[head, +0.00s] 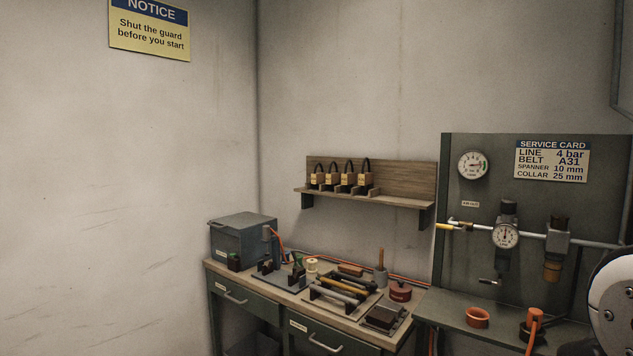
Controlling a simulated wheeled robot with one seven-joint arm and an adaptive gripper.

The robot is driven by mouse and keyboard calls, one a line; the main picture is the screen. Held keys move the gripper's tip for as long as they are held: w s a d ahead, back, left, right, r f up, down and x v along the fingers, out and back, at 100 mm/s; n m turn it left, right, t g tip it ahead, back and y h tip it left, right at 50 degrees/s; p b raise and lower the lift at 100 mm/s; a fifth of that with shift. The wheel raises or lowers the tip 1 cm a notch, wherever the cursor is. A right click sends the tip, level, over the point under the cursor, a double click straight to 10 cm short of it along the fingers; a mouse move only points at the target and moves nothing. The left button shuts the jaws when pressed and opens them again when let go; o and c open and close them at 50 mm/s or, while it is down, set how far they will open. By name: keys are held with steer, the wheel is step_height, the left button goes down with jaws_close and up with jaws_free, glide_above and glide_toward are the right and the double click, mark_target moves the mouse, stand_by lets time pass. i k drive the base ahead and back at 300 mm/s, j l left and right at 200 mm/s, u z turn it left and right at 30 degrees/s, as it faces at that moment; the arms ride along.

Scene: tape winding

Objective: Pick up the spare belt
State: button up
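I cannot make out a spare belt in the head view. The service card (552,161) on the green panel reads "LINE 4 bar, BELT A31, SPANNER 10 mm, COLLAR 25 mm". A workbench (233,277) stands in the corner, with two labelled drawers, the left drawer (243,299) and the right drawer (318,336). Both look shut, and their insides are hidden. My gripper is not in view.
Several padlocks (345,180) stand on the wall shelf (393,199). A grey-blue box (243,238) and racked tools (342,290) crowd the bench. A gauge (505,236) and pipe are on the panel.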

mark_target(347, 179)
steer(key=i+j+z, duration=0.35)
steer(key=i+j, duration=1.05)
